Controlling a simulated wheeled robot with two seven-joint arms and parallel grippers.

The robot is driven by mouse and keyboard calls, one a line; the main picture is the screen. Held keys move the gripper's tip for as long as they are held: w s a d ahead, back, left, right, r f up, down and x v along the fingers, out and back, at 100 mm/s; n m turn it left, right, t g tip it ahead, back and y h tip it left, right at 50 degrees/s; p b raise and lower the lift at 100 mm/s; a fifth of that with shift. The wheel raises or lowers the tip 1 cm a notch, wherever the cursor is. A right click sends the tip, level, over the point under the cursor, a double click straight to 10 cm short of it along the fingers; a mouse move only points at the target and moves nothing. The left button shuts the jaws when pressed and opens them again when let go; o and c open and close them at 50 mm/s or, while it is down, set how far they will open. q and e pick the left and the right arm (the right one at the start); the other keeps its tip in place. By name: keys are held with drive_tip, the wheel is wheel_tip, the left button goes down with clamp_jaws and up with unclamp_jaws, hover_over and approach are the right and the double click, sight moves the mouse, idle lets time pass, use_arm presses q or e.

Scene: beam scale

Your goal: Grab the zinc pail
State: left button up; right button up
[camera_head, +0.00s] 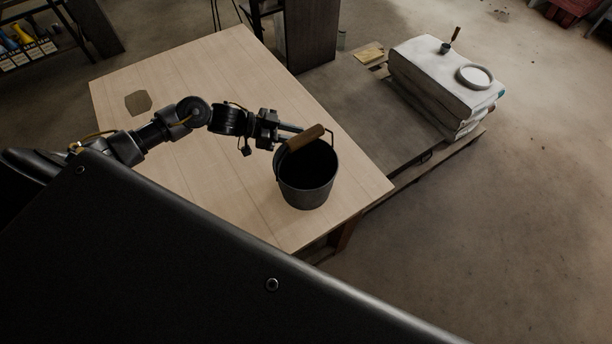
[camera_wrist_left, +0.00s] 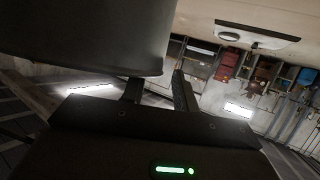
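The zinc pail (camera_head: 307,193) is dark grey and upright over the near right part of the wooden table (camera_head: 220,75), seemingly resting on it. Its wire bail stands raised, with a brown wooden grip (camera_head: 306,137). My left gripper (camera_head: 291,132) is at the pail's far left side, its fingers reaching close to the wooden grip; contact cannot be told. In the left wrist view the pail's dark wall (camera_wrist_left: 85,40) fills the upper left. My right gripper is not in view.
A brown patch (camera_head: 138,103) lies on the table's left part. Stacked white sacks (camera_head: 440,75) on a pallet at right carry a white round dish (camera_head: 475,77) and a small pot with a wooden-handled tool (camera_head: 447,46). The table left of the pail is mostly clear.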

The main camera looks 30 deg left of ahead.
use_arm(q)
drive_tip(key=shift+w+d+f, duration=0.15)
drive_tip(key=shift+d, duration=0.2)
drive_tip(key=shift+a, duration=0.1)
clamp_jaws()
idle(1.1)
